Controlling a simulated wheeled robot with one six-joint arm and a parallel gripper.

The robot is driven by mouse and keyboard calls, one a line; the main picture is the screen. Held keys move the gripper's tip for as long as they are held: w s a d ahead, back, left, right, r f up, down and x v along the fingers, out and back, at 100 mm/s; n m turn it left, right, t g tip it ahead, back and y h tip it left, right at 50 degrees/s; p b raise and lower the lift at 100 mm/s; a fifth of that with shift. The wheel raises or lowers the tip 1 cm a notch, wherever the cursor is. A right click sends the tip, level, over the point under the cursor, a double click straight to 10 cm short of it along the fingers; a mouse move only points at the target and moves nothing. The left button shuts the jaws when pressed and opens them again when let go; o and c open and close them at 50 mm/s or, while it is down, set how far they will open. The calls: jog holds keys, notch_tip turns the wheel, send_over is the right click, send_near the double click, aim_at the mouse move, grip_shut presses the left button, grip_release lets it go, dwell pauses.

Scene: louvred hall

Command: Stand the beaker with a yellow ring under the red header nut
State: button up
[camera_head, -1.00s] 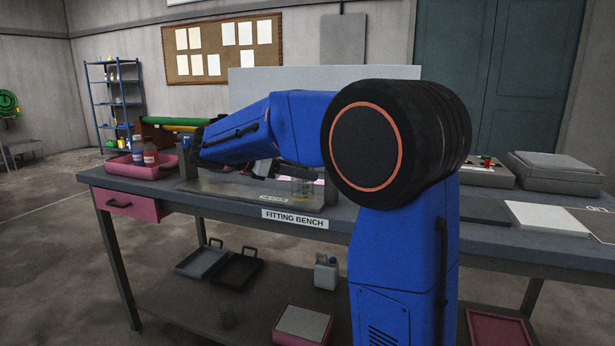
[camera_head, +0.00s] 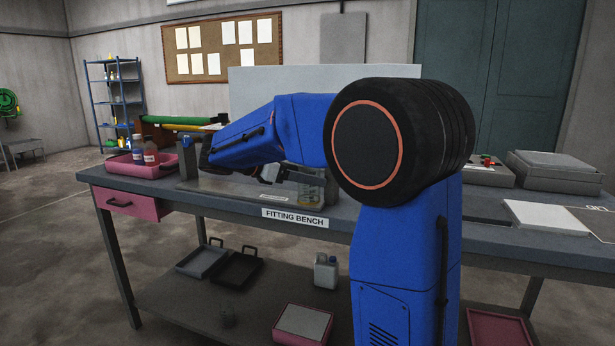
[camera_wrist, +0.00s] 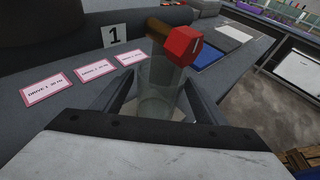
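The clear glass beaker (camera_wrist: 160,100) stands between the two fingers of my gripper (camera_wrist: 160,85) in the wrist view, and the fingers flank its wall closely. In the head view, the beaker (camera_head: 310,191) has a yellowish tint and sits low over the bench, right of the gripper end. I cannot make out its ring clearly. The red header nut (camera_wrist: 183,45), on the end of a brown pipe, shows at the beaker's top in the wrist view and covers part of it. My arm hides the nut in the head view.
A pink tray (camera_head: 133,169) with bottles stands at the bench's left end. Flat boxes and a white plate (camera_head: 540,215) occupy the right.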

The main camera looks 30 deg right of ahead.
jog(key=shift+a+r, duration=0.15)
jog(key=shift+r, duration=0.1)
jog(key=v, duration=1.2)
jog(key=s+d+f+m+t+y, duration=0.1)
jog(key=s+d+f+m+y, duration=0.15)
jog(key=s+f, duration=0.5)
jog(key=s+d+f+m+t+y, duration=0.1)
jog(key=s+f+m+y, duration=0.3)
jog(key=s, duration=0.6)
jog(key=s+a+f+m+t+y, duration=0.2)
jog(key=s+a+f+m+y, duration=0.1)
jog(key=s+f, duration=0.4)
jog(key=s+a+f+m+t+y, duration=0.2)
jog(key=s+a+f+m+y, duration=0.2)
jog(key=s+f+m, duration=0.3)
jog(key=shift+a+t, duration=0.3)
jog(key=shift+a, duration=0.15)
